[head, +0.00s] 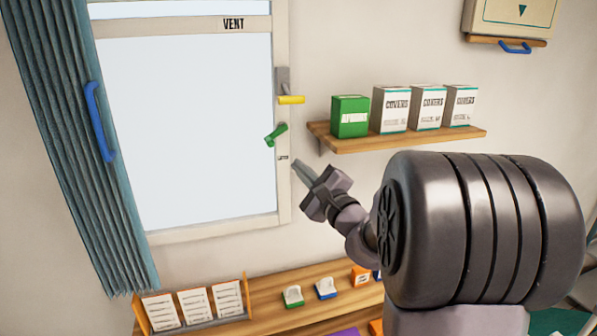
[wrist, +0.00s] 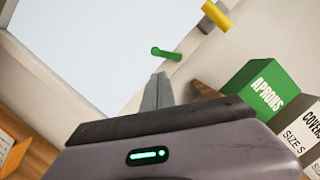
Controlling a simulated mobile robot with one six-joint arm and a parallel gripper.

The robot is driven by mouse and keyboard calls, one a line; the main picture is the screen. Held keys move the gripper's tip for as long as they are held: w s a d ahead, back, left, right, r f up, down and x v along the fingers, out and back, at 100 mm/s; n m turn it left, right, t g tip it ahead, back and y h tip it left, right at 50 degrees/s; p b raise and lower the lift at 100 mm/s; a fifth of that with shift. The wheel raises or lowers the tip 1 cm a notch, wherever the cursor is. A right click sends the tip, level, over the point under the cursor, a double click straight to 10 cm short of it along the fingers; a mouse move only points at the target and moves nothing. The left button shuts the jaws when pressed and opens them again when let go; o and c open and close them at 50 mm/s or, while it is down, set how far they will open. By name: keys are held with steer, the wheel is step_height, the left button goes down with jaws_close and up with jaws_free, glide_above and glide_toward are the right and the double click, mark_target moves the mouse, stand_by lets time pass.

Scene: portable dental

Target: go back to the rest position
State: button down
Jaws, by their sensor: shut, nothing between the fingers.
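My gripper (head: 298,169) is raised in front of the wall, just right of the window frame. Its fingers are shut and hold nothing. In the wrist view the closed fingertips (wrist: 158,82) point toward the window's edge, below a green handle (wrist: 166,53). In the head view the green handle (head: 276,134) sits on the right side of the window frame (head: 284,205), up and left of the fingertips. I see a gap between the fingertips and the handle in both views.
A wall shelf (head: 400,142) with a green aprons box (head: 350,116) and several white covers boxes is right of my gripper. A yellow handle (head: 291,100) is above. A wooden counter (head: 265,290) with card holders is below. A blue-green curtain (head: 75,130) hangs at left.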

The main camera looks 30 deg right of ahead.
steer(key=shift+w+d, duration=0.1)
steer(key=shift+w, duration=0.1)
steer(key=s+a+f+n+g+y+b, duration=0.3)
steer(key=s+a+f+n+b, duration=0.15)
steer(key=a, duration=0.55)
steer(key=s+a+f+n+g+y+b, duration=0.4)
steer(key=s+a+f+n, duration=0.15)
steer(key=a, duration=0.45)
steer(key=s+a+f+n+g+y+b, duration=0.35)
steer(key=a+f, duration=0.25)
steer(key=a, duration=0.5)
steer(key=s+a+f+n+g+h+b, duration=0.1)
steer(key=s+f+n+g+h+b, duration=0.4)
steer(key=s+f, duration=0.65)
steer(key=s+d+f+n+t+h+b, duration=0.1)
steer(key=s+d+f+n+h+b, duration=0.1)
steer(key=s+d+f+h+b, duration=0.1)
step_height(320, 180, down, 3)
steer(key=shift+s+d+f+b, duration=0.15)
steer(key=shift+s+d+b, duration=0.65)
steer(key=shift+d, duration=0.45)
